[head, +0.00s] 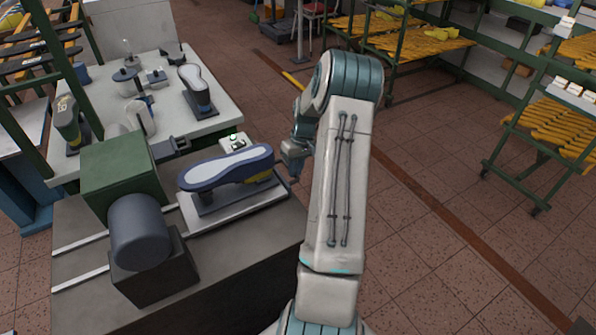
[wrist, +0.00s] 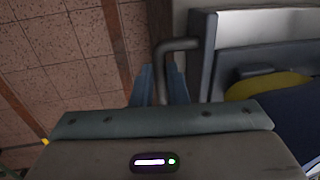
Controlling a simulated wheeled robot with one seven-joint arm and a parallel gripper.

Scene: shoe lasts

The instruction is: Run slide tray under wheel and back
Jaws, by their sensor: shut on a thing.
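The slide tray (head: 240,208) lies on the dark bench, right of a green machine housing (head: 120,172). A navy shoe last (head: 228,172) with a pale sole face rests on a stand on it. The last's navy side (wrist: 300,112) and a yellow part (wrist: 278,85) show in the wrist view. My gripper (head: 290,155) is at the tray's right end. In the wrist view its blue fingers (wrist: 160,88) are shut on the bent grey tray handle (wrist: 178,46). A pale round part (head: 140,118) behind the housing may be the wheel; it is partly hidden.
A grey cylinder (head: 138,230) sticks out in front of the housing. Pale rails (head: 80,280) run along the bench (head: 255,245). A white table (head: 215,85) behind holds another last (head: 198,90) and small tools. Green racks (head: 400,45) stand farther off. Floor to the right is open.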

